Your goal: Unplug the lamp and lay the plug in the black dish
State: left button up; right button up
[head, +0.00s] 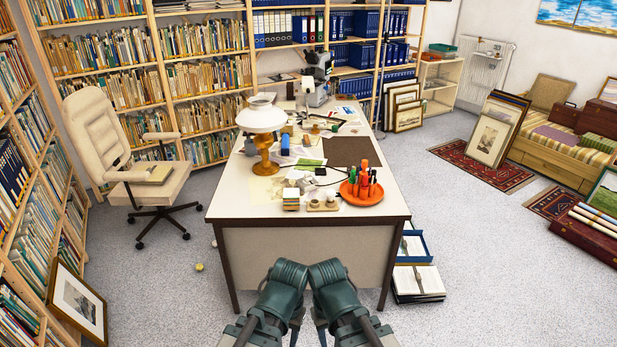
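A lamp with a white shade (261,114) and an orange-brown wooden base (265,152) stands upright on the left side of the desk (238,205). A thin dark cord (335,182) runs over the desk top, but I cannot tell whether it belongs to the lamp. I cannot make out a plug, a socket or a black dish for certain. A small black item (320,171) lies near the desk's middle, too small to identify. My two teal arms are folded at the bottom, in front of the desk.
A cream chair (130,160) stands left. Floor (480,270) to the right is free.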

aim_at(307, 176)
jog(key=i+j+z, duration=0.2)
jog(key=i, duration=0.4)
jog(key=i+j+z, duration=0.15)
jog(key=i, duration=0.4)
jog(key=i+j+z, duration=0.2)
jog(key=i+j, duration=0.15)
jog(key=i, duration=0.2)
jog(key=i+j+z, duration=0.2)
jog(key=i+j, duration=0.2)
jog(key=i, duration=0.15)
